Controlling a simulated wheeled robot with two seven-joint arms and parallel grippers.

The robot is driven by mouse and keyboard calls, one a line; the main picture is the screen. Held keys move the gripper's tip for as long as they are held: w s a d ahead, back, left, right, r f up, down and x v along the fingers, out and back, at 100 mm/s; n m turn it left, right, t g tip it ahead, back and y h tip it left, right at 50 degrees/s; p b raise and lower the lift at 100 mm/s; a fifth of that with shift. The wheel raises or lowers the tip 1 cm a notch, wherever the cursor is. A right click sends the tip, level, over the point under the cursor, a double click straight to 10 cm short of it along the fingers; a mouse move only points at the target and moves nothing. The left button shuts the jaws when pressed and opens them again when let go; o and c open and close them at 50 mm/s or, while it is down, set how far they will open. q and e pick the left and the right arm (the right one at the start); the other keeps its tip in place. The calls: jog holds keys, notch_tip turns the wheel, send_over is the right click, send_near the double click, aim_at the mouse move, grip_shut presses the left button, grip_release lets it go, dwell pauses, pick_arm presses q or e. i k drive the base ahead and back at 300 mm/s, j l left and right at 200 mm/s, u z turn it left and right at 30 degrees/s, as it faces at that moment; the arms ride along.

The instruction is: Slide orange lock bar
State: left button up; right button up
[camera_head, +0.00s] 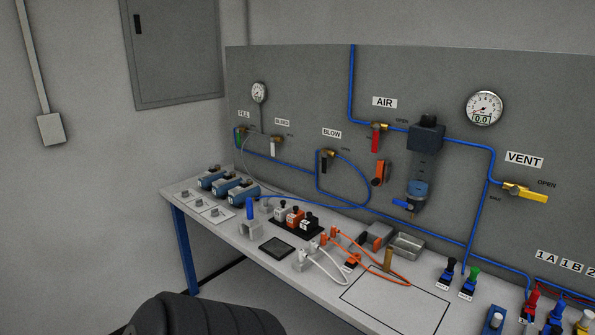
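An orange bar-like piece (379,173), likely the lock bar, is mounted upright on the grey panel. It sits just below the red-handled valve (376,135) under the AIR label. The red handle hangs down, and a small gap shows between it and the orange piece. A dark bracket shows beside the orange piece. Neither of my grippers is in view, and nothing touches the orange piece.
A regulator (424,140) hangs right of the orange piece. Blue tubes cross the panel. The bench (330,262) below holds blue devices, an orange-and-black block set (297,220), a metal tray (405,246) and cables. A bare outlined area (395,302) lies at front.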

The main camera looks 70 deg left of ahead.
aim_at(377, 181)
jog(key=u, duration=1.65)
